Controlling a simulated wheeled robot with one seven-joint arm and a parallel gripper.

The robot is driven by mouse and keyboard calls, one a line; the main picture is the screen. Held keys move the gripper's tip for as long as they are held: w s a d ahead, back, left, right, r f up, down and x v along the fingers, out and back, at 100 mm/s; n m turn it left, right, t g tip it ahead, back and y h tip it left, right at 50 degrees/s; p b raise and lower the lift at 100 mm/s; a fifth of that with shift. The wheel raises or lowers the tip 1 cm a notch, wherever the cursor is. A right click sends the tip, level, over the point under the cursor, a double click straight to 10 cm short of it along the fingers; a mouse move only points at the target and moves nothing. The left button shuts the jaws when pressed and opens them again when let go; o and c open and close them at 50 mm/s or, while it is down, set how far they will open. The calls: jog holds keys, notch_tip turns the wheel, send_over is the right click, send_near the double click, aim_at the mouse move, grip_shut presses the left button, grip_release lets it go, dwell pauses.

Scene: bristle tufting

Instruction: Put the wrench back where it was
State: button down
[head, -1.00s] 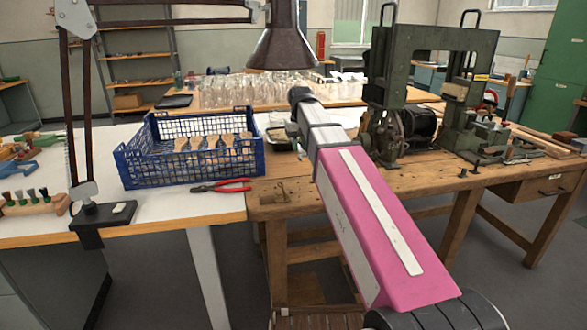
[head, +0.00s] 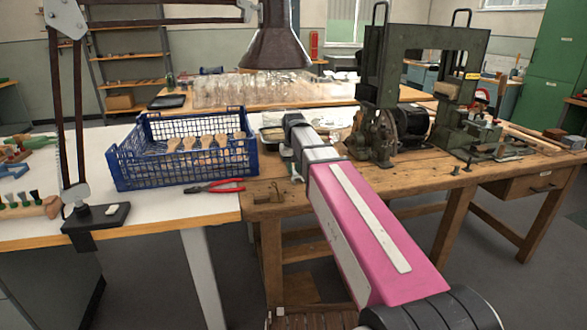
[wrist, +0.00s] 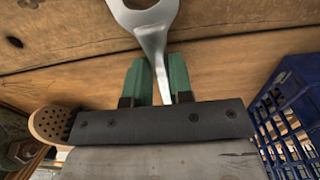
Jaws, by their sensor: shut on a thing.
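The wrench (wrist: 157,45) is a grey metal open-end wrench in the wrist view, its rounded jaw end cut off by the top edge. My gripper (wrist: 154,82) has green fingers shut on the wrench's shank. Bare wooden workbench top lies behind the wrench; the gap between them cannot be told. In the head view my pink arm reaches over the wooden workbench (head: 400,172), just right of the blue crate.
The blue crate (head: 185,174) holds several wooden brush pieces; it also shows at the wrist view's right (wrist: 290,115). Red-handled pliers (head: 214,187) lie in front of it. A perforated wooden brush block (wrist: 50,126) is at the wrist view's left. A green machine (head: 385,80) stands right of my arm.

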jog(key=c, duration=1)
grip_release()
jog(key=shift+f, duration=0.1)
notch_tip(320, 180, up, 12)
jog(key=shift+r, duration=0.15)
